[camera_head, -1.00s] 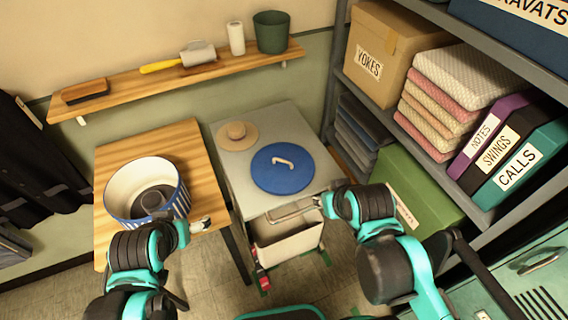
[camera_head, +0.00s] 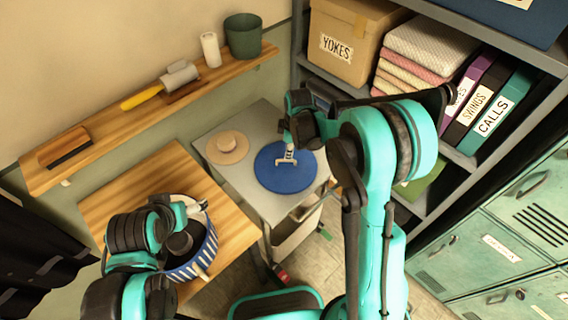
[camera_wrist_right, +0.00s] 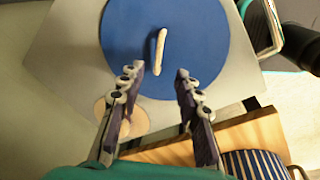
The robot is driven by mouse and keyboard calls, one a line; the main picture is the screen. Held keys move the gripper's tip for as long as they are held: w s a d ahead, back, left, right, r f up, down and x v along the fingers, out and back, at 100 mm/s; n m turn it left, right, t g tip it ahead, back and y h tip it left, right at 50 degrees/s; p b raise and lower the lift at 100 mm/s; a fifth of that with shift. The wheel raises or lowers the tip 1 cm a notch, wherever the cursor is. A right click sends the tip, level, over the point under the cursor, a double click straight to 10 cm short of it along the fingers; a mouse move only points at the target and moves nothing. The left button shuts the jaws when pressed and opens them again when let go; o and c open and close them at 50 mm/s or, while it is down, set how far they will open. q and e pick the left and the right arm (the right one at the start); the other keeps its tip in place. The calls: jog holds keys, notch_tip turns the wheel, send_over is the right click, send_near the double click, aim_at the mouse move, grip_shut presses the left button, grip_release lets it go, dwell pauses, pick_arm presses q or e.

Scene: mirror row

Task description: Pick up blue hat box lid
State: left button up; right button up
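The blue hat box lid (camera_head: 280,178) lies flat on the grey cabinet top, with a pale handle on it. In the right wrist view the lid (camera_wrist_right: 205,45) and its handle (camera_wrist_right: 161,48) lie ahead of the fingertips. My right gripper (camera_head: 287,158) is over the lid at the handle; its fingers (camera_wrist_right: 157,72) are open, with the handle beyond the gap between them. Contact cannot be told. My left gripper (camera_head: 196,208) is at the striped hat box (camera_head: 196,258) on the wooden table; its fingers are too small to judge.
A wall shelf (camera_head: 110,140) holds a brush, a yellow-handled tool, a white cylinder and a green pot (camera_head: 243,36). Shelving with boxes and binders (camera_head: 500,100) stands at right.

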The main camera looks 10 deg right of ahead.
aim_at(286, 163)
jog(key=f, duration=0.3)
jog(key=shift+w+b, duration=0.25)
jog(key=shift+b, duration=0.1)
jog(key=f, duration=0.1)
jog(key=f+b, duration=0.1)
jog(key=f, duration=0.1)
jog(key=w+f, duration=0.1)
jog(key=f, duration=0.1)
jog(key=shift+a, duration=0.3)
jog(key=shift+c, duration=0.5)
grip_shut()
